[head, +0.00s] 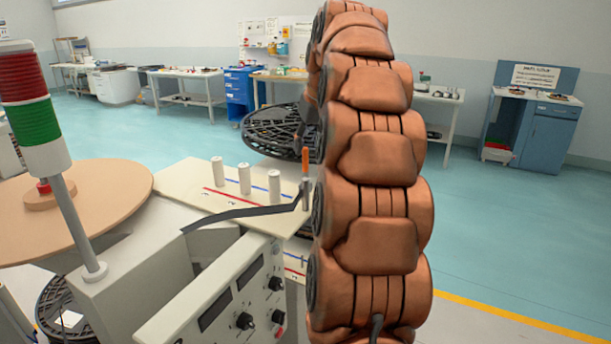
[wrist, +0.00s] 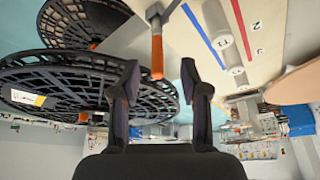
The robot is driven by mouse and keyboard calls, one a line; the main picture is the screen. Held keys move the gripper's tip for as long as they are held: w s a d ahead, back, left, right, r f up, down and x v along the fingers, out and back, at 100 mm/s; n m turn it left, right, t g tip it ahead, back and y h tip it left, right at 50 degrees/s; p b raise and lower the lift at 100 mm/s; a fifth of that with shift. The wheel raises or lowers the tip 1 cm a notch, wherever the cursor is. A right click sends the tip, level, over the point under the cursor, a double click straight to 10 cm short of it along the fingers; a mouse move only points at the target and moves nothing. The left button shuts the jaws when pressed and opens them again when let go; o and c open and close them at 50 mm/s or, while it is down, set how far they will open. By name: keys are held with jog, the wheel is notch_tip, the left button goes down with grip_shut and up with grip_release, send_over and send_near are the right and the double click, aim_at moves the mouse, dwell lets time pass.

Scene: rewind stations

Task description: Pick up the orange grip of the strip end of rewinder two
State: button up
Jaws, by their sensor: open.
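The orange grip (head: 305,165) stands upright at the end of the dark strip (head: 235,216), at the right edge of the cream guide table. In the wrist view the orange grip (wrist: 157,56) shows between my two fingertips, with a gap on each side. My gripper (wrist: 160,66) is open and empty. In the head view my gripper (head: 303,123) is a dark shape just above the grip, partly hidden by my copper-coloured arm. I cannot tell exactly how deep the grip reaches between the fingers.
The guide table (head: 180,178) carries three white rollers (head: 231,180) and red and blue lines. A control box (head: 232,297) and a signal tower (head: 35,125) stand at the front left. A black grid reel (head: 272,130) lies behind the grip. Open floor (head: 500,225) is at the right.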

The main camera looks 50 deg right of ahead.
aim_at(307, 159)
jog(key=shift+p+x, duration=1.35)
jog(key=shift+x, duration=2.45)
jog(key=shift+d, duration=0.2)
grip_shut()
